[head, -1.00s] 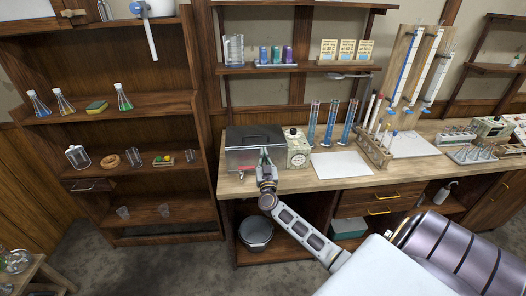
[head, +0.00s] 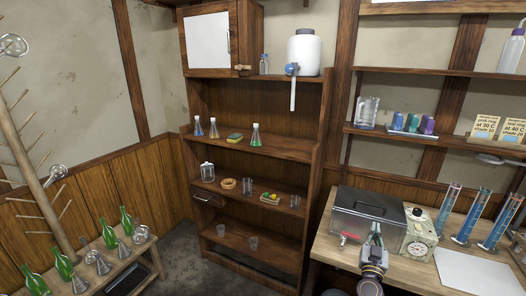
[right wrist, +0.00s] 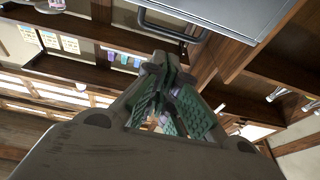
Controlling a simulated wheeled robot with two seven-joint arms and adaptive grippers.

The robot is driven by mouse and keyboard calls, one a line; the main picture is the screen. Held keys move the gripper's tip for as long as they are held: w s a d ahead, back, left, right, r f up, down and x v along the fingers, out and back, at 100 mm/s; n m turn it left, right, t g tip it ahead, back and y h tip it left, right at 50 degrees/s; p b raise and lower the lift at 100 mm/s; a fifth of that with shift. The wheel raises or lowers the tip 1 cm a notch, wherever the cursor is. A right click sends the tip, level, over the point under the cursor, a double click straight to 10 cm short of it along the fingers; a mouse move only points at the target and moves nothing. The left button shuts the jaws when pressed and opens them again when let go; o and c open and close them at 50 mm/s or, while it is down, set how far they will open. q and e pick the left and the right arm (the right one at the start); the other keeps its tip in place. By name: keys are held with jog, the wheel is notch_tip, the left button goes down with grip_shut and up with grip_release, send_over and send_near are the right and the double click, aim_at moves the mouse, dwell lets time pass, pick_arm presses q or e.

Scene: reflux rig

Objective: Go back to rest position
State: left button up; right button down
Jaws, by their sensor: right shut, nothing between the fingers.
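My right gripper (head: 375,232) stands in front of the grey metal box with a dark lid (head: 345,227) at the bench's left end. The right wrist view shows its fingers (right wrist: 163,108) closed together with nothing held. Whether it touches the box is unclear. The box also shows at the top of the right wrist view (right wrist: 225,12). My left gripper is in neither view.
A dial timer (head: 420,238) and tall blue cylinders (head: 450,208) stand right of the box. A wooden shelf (head: 262,190) with flasks is to its left. A low table (head: 120,266) with green bottles and a wooden peg rack (head: 40,165) is at far left. Floor between is clear.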

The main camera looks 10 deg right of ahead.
jog(key=s+a+f+n+y, duration=0.1)
jog(key=a+n+y, duration=0.5)
jog(key=a, duration=0.5)
jog(key=s+a+f+n+y, duration=0.1)
jog(key=s+a+n+y, duration=0.15)
jog(key=a+y, duration=0.7)
jog(key=s+a+f+n+g+y, duration=0.1)
jog(key=s+a+f+n+g, duration=0.15)
jog(key=s+a, duration=0.2)
jog(key=s+a+f+n+g, duration=0.1)
jog(key=s+a+f+g, duration=0.2)
jog(key=a+g, duration=0.15)
jog(key=s+d+f+m+g+h, duration=0.2)
jog(key=s+d+g+h, duration=0.15)
jog(key=s, duration=0.55)
jog(key=s+d+f+m+g+h, duration=0.2)
jog(key=s+g, duration=0.2)
jog(key=s, duration=0.6)
notch_tip(320, 180, down, 34)
jog(key=s+r+g, duration=0.1)
jog(key=s+g, duration=0.1)
jog(key=s, duration=0.1)
jog(key=s+d+f, duration=0.2)
jog(key=s+f, duration=0.8)
jog(key=s, duration=0.1)
jog(key=s+d+f+b, duration=0.1)
jog(key=s+d+f, duration=0.1)
jog(key=s+f, duration=0.9)
jog(key=shift+g+h, duration=0.3)
jog(key=shift+g, duration=0.05)
